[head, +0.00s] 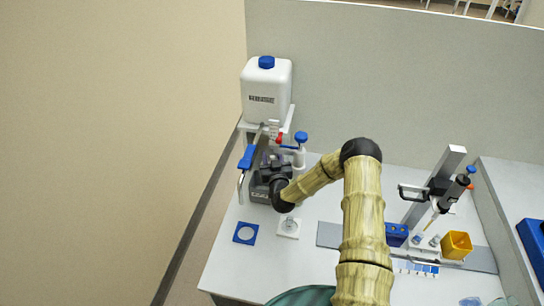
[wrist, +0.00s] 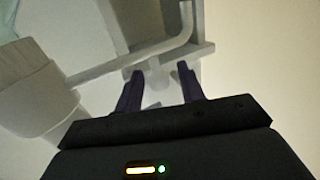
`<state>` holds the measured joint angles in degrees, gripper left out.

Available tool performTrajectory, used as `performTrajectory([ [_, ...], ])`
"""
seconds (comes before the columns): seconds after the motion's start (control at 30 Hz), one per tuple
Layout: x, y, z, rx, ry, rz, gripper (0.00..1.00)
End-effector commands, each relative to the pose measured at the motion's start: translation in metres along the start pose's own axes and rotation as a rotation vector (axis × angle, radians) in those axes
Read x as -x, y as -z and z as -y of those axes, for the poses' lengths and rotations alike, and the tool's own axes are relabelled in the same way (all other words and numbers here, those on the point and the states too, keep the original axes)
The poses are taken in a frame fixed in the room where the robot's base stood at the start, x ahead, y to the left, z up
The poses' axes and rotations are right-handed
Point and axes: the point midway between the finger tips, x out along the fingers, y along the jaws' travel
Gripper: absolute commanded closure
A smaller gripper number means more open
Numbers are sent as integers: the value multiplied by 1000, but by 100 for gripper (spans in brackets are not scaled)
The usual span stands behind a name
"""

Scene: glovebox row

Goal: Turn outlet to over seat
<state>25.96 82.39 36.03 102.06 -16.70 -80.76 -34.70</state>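The outlet is a thin bent tube with a blue sleeve (head: 247,157), left of my gripper in the head view. Its end hangs downward, short of the blue square frame (head: 245,242) on the bench. I cannot tell whether this frame or the white square plate (head: 289,235) is the seat. My gripper (head: 266,152) is beside the dispenser stand, with its fingertips hard to see there. In the wrist view my gripper (wrist: 160,78) has two dark fingers apart. A grey bent tube (wrist: 125,60) passes just beyond the fingertips; contact cannot be told.
A white container with a blue cap (head: 266,90) stands on a shelf behind my gripper. A blue-topped valve (head: 301,137) is close on the right. A pipette stand (head: 425,195) and yellow cup (head: 457,245) are at right. The bench's left edge is near.

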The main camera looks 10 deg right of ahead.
Motion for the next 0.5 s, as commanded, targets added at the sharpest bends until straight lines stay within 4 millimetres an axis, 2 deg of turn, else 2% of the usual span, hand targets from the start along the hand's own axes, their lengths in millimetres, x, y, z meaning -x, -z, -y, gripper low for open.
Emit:
performTrajectory([
  [0.1,0,0,0,0,0,0,61],
  [0.3,0,0,0,0,0,-1,100],
  [0.5,0,0,0,0,0,-1,100],
])
